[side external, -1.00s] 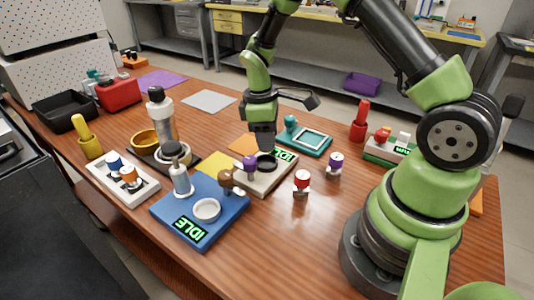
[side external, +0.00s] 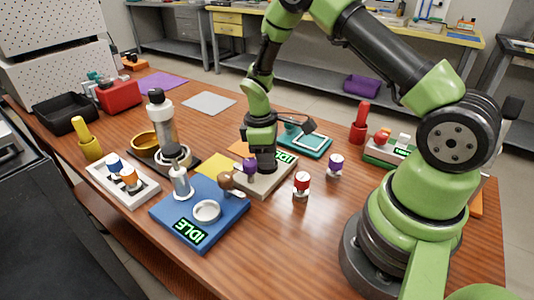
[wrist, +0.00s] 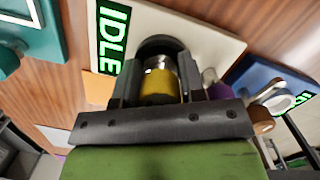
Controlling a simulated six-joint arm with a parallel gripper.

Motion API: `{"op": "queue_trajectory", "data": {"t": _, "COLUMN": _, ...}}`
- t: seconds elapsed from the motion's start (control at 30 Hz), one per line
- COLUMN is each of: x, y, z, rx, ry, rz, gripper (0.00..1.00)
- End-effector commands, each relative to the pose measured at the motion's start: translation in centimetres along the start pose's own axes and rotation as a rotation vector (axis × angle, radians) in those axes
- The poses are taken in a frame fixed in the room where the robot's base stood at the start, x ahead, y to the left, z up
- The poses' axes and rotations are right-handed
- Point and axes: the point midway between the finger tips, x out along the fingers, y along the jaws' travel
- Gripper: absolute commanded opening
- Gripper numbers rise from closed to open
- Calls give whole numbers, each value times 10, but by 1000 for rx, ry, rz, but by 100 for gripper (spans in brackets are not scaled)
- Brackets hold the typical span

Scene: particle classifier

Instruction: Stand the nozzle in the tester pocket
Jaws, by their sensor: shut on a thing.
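My gripper (wrist: 160,75) is shut on the nozzle (wrist: 158,88), which has a yellow band and a shiny metal end. In the wrist view the metal end points at the black round pocket (wrist: 160,43) of the beige tester (wrist: 206,40). In the side view my gripper (side external: 262,168) is low over the tester (side external: 283,172) and hides both nozzle and pocket. Whether the nozzle's end is inside the pocket or just above it I cannot tell. The tester's display (side external: 285,158) reads IDLE.
A purple knob (side external: 249,166) stands close left of my gripper. The blue station (side external: 215,231) with a brown knob (side external: 226,181) is in front. Red-topped (side external: 301,182) and purple-topped (side external: 335,163) pieces stand to the right.

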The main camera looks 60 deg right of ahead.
Motion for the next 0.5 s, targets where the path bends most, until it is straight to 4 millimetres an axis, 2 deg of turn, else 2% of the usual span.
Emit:
{"op": "queue_trajectory", "data": {"t": 0.03, "x": 10, "y": 0, "z": -2, "rx": 2, "ry": 4, "rz": 0, "gripper": 12}}
{"op": "queue_trajectory", "data": {"t": 0.13, "x": 10, "y": 1, "z": -2, "rx": 6, "ry": 6, "rz": 1, "gripper": 12}}
{"op": "queue_trajectory", "data": {"t": 0.17, "x": 10, "y": 1, "z": -2, "rx": 6, "ry": 6, "rz": 1, "gripper": 44}}
{"op": "queue_trajectory", "data": {"t": 0.2, "x": 10, "y": 1, "z": -2, "rx": 6, "ry": 7, "rz": 2, "gripper": 48}}
{"op": "queue_trajectory", "data": {"t": 0.37, "x": 8, "y": 1, "z": -2, "rx": 7, "ry": 8, "rz": 2, "gripper": 48}}
{"op": "queue_trajectory", "data": {"t": 0.5, "x": -5, "y": 1, "z": -1, "rx": 7, "ry": 10, "rz": 3, "gripper": 48}}
